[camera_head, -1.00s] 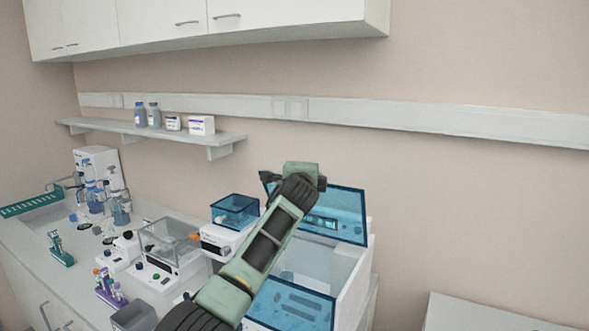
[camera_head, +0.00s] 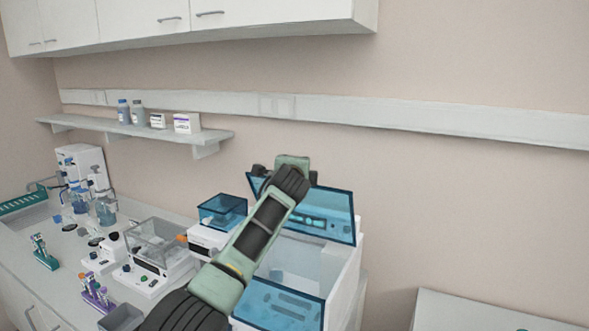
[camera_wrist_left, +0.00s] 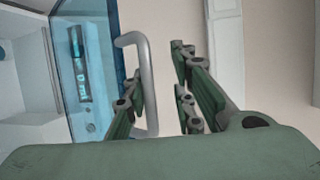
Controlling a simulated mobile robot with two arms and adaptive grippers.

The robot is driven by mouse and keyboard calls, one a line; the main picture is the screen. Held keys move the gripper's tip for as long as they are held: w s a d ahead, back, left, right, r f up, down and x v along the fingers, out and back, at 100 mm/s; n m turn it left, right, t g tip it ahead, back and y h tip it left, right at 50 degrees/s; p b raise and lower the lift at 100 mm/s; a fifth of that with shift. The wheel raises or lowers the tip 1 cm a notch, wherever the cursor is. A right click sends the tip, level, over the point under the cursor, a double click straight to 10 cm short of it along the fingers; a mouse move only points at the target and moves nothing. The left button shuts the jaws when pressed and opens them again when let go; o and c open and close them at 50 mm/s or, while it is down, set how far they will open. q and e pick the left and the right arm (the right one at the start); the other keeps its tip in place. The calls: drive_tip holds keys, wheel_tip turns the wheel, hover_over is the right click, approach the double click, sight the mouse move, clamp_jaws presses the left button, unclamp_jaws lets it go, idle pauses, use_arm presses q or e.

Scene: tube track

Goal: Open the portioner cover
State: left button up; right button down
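The portioner is a white box (camera_head: 345,268) at the right end of the counter in the head view. Its blue see-through cover (camera_head: 335,208) stands raised at the back, tilted up, and the white inside shows. A second blue panel (camera_head: 278,305) is at its front. My left gripper (camera_head: 283,175) is at the cover's upper edge, partly hidden by my arm. In the left wrist view the cover (camera_wrist_left: 88,75) has a grey bar handle (camera_wrist_left: 149,85). My left gripper's fingers (camera_wrist_left: 163,90) are apart, with the handle bar between them in the picture; contact cannot be told. My right gripper is out of view.
Left of the portioner stand a small device with a blue lid (camera_head: 222,210), a clear-covered device (camera_head: 160,245) and tube racks (camera_head: 95,292). A wall shelf (camera_head: 150,130) holds bottles and boxes. Wall cabinets (camera_head: 190,25) hang above. Another white surface (camera_head: 480,312) is at lower right.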

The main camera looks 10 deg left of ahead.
use_arm(q)
drive_tip(key=s+r, duration=0.2)
drive_tip(key=s, duration=0.9)
drive_tip(key=shift+s+d, duration=0.3)
drive_tip(key=shift+s+r, duration=0.1)
idle(0.4)
